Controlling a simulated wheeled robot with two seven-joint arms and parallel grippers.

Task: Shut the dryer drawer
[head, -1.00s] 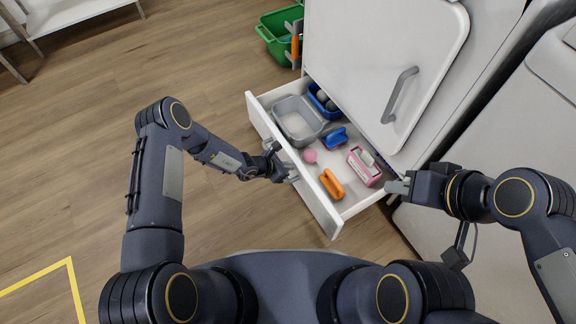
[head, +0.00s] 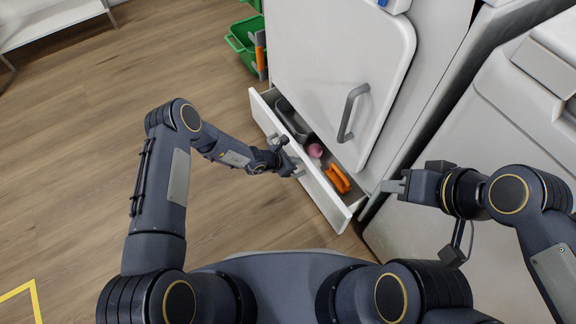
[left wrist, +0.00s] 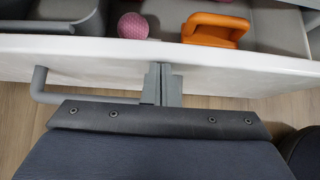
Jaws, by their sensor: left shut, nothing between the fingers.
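The white dryer drawer (head: 318,191) is partly open at the foot of the dryer (head: 335,50). Its front panel also shows in the left wrist view (left wrist: 240,66). A grey bar handle (left wrist: 80,97) is on the panel's outer side. My left gripper (head: 293,168) is shut and empty, its fingertips at the drawer front beside the handle; the left wrist view shows the fingers (left wrist: 163,78) against or very near the panel. My right gripper (head: 385,186) is near the dryer's lower right corner, right of the drawer; its finger gap is too small to judge.
In the drawer lie a grey bin (head: 292,120), a pink ball (head: 315,150) and an orange object (head: 338,179). Green baskets (head: 240,42) stand left of the dryer. Another white appliance (head: 440,130) is at the right.

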